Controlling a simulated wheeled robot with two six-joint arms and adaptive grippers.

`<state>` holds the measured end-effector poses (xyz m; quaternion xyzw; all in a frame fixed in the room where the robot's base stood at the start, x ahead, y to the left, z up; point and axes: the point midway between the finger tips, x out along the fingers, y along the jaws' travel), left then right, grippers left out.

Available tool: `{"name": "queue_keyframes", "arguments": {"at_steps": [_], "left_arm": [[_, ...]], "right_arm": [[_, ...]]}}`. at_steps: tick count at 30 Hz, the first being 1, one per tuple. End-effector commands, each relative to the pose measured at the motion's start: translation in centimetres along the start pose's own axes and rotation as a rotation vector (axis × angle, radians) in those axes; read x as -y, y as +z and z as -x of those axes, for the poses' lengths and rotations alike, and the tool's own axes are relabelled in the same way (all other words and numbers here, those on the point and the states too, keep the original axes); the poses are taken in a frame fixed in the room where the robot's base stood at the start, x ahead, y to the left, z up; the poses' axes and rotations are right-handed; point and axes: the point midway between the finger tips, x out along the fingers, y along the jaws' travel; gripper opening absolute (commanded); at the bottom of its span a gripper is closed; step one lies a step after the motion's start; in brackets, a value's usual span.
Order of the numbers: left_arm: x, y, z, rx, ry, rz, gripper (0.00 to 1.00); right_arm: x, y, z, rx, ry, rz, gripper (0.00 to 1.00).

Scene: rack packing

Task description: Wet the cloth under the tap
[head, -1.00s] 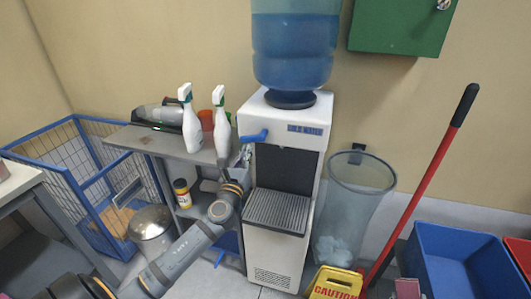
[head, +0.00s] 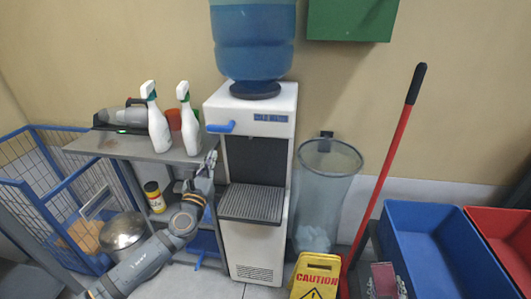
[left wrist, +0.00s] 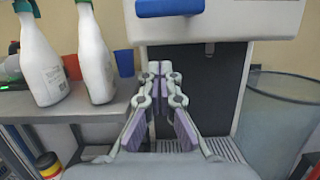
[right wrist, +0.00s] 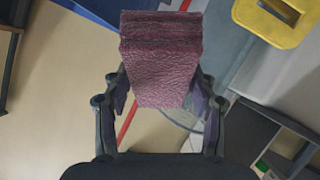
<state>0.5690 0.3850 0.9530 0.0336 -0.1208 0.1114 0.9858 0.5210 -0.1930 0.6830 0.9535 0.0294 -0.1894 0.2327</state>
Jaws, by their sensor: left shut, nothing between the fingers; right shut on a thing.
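The cloth (right wrist: 160,55), a folded dark pinkish-red block, is held between the fingers of my right gripper (right wrist: 158,95). The cloth (head: 384,279) also shows at the bottom of the head view, right of the caution sign. The tap is on a white water dispenser (head: 258,245) with a blue lever (head: 220,127) and a dark recess above a grey drip grate (head: 252,204). My left gripper (head: 211,157) is shut and empty, below the lever and beside the dispenser's left front. In the left wrist view its fingers (left wrist: 160,70) meet below the blue lever (left wrist: 168,8).
A grey shelf (head: 140,146) with spray bottles (head: 158,130) stands left of the dispenser. To the right are a mesh bin (head: 322,195), a red-handled pole (head: 388,160), a yellow caution sign (head: 316,275), a blue crate (head: 392,250) and a red crate (head: 513,262).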

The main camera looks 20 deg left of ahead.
Motion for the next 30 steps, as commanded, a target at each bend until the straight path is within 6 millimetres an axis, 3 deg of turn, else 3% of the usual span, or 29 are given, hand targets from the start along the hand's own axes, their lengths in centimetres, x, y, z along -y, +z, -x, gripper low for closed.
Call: {"name": "queue_keyframes", "arguments": {"at_steps": [3, 9, 23, 26, 30], "left_arm": [[0.1, -0.1, 2.8, -0.007, -0.004, -0.005, 0.00], [0.1, 0.1, 5.9, -0.004, 0.000, -0.001, 0.00], [-0.3, -0.3, 6.8, -0.014, 0.011, 0.012, 0.00], [-1.9, -2.5, 6.7, -0.071, 0.053, 0.068, 0.00], [-6.2, -9.2, 7.8, -0.230, 0.189, 0.250, 0.00]], "right_arm": [[0.0, 0.0, 0.0, 0.000, 0.000, -0.001, 0.33], [-0.1, -0.1, 0.1, 0.000, 0.000, 0.000, 0.33], [-0.1, -0.3, 0.1, 0.000, 0.000, 0.000, 0.33], [-0.3, -0.6, 0.3, 0.000, 0.000, 0.000, 0.33], [-0.8, -1.6, 0.7, 0.000, 0.000, 0.000, 0.33]]}}
